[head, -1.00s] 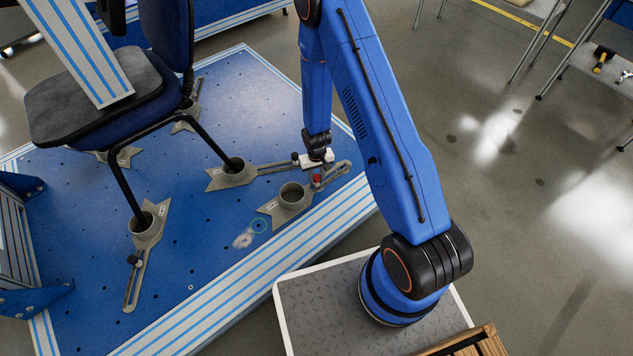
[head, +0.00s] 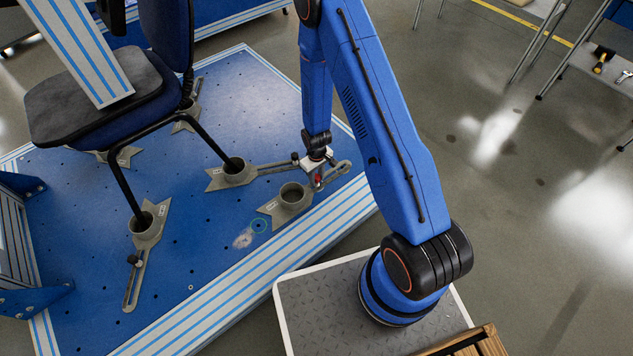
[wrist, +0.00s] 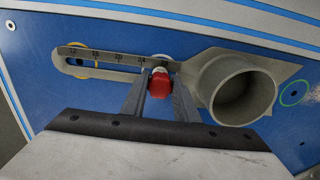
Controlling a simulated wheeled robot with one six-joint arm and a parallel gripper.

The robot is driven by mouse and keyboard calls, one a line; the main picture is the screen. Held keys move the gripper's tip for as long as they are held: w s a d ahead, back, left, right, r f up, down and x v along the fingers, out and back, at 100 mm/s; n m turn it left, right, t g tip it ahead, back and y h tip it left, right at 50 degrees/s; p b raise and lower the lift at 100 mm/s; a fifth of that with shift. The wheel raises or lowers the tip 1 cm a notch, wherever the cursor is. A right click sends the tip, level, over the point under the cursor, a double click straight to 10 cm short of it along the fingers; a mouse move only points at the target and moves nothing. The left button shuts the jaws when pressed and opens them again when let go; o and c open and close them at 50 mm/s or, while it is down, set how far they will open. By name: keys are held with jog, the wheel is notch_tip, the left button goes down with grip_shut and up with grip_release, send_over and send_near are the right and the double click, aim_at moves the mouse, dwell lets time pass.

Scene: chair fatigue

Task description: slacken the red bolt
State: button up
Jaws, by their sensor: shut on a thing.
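The red bolt (wrist: 159,84) sits between the two fingers of my gripper (wrist: 160,100) in the wrist view. The fingers are shut on it, one on each side. In the head view the red bolt (head: 318,180) shows just below my gripper (head: 317,172). The bolt stands at the slotted arm (wrist: 110,62) of a grey clamp, near the 24 end of its printed scale. The clamp's round cup (wrist: 243,92) is empty and lies to the right in the wrist view. The bolt's shank is hidden from me.
A dark office chair (head: 95,95) stands on the blue plate (head: 200,250) with its legs in other grey clamps (head: 232,173). A green ring (head: 259,225) marks a hole near the empty cup. A striped rail edges the plate.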

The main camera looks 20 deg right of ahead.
jog(key=n, duration=0.4)
dwell(0.3)
jog(key=n, duration=0.4)
jog(key=o, duration=1.1)
jog(key=shift+c, duration=0.2)
jog(key=m, duration=0.4)
